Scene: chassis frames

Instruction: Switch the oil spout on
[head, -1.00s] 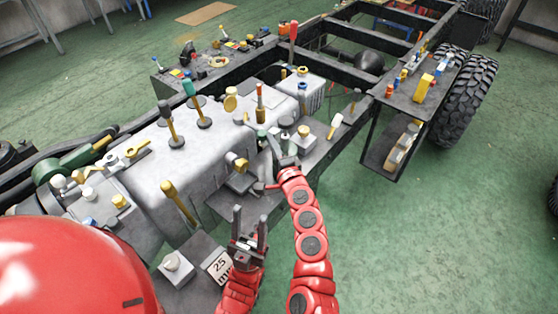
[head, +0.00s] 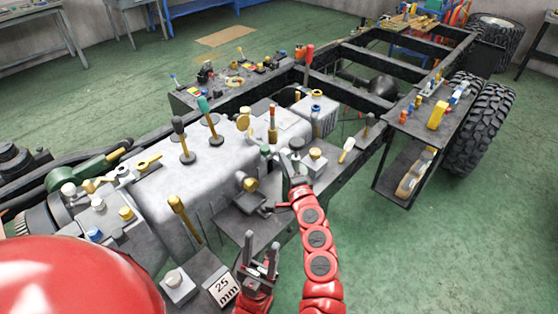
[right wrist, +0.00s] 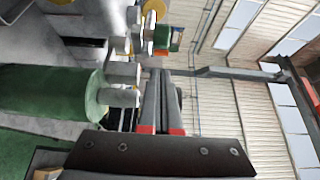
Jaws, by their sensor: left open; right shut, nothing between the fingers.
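No fitting in view is plainly marked as the oil spout, so I cannot tell which one it is. My right gripper (head: 289,168) is shut and empty at the near edge of the chassis, beside a dark round-topped fitting (head: 296,144) and a yellow-topped one (head: 315,154). In the right wrist view its closed fingers (right wrist: 163,80) point past a green cylinder (right wrist: 50,92) with a pale grey fitting (right wrist: 118,96) close to their left; contact is unclear. My left gripper (head: 262,240) is open and empty, lower down, near a block marked 25 mm (head: 224,289).
A grey engine-like block (head: 175,205) with several upright levers fills the left. Yellow knob fitting (head: 250,185) stands between it and my right arm. A side shelf (head: 395,182) and a tyre (head: 478,125) are at the right. The green floor at the lower right is clear.

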